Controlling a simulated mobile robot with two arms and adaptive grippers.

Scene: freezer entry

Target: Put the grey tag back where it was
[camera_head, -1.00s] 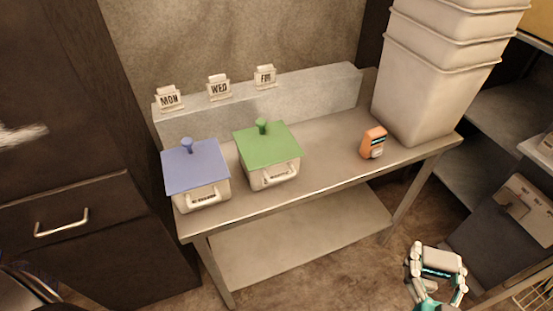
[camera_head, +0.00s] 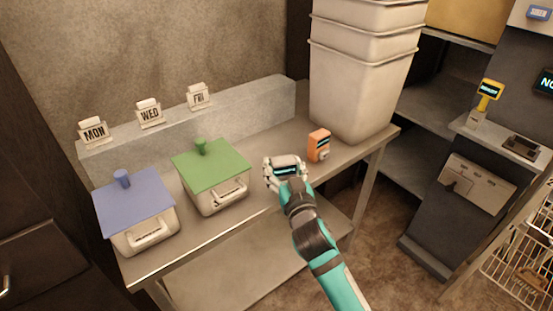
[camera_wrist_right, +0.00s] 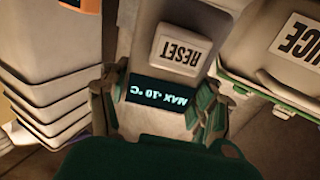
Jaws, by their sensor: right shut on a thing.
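My right gripper (camera_head: 285,173) is shut on the grey tag (camera_head: 287,162), over the front part of the steel table between the green-lidded box and the orange tag. I cannot tell whether the tag touches the tabletop. In the right wrist view the grey tag (camera_wrist_right: 165,115) sits between the fingers; it has a pale RESET button and a dark display reading MAX -10 °C, both upside down. An orange tag (camera_head: 319,146) of similar shape stands on the table to the right. My left gripper is not in view.
On the table (camera_head: 225,226) stand a blue-lidded box (camera_head: 148,236), a green-lidded box (camera_head: 222,195) and stacked white bins (camera_head: 360,85). A raised ledge (camera_head: 240,115) behind carries MON, WED and FRI cards. A yellow device (camera_head: 488,95) stands on a shelf at right.

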